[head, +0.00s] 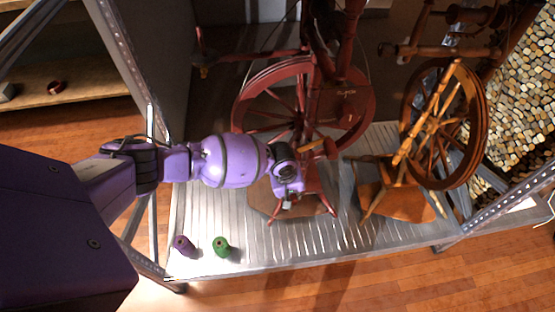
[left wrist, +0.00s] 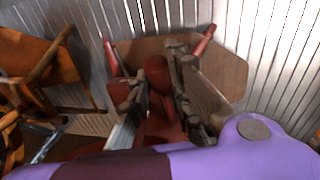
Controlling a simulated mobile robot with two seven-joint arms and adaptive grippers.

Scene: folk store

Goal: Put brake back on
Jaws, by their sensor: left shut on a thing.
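A dark red spinning wheel (head: 345,108) stands on the metal shelf, its big wheel upright and its red legs spread over a brown base board (head: 262,200). My left gripper (head: 289,192) is in front of this wheel, low among its legs and frame. In the left wrist view its fingers (left wrist: 158,85) are shut on a rounded red-brown wooden part (left wrist: 157,74). I cannot tell for sure whether that part is the brake or whether it is attached to the wheel. The arm hides part of the frame. My right gripper is not in view.
A lighter orange-brown spinning wheel (head: 472,125) stands close on the right. A purple spool (head: 184,245) and a green spool (head: 221,246) stand at the shelf's front left.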

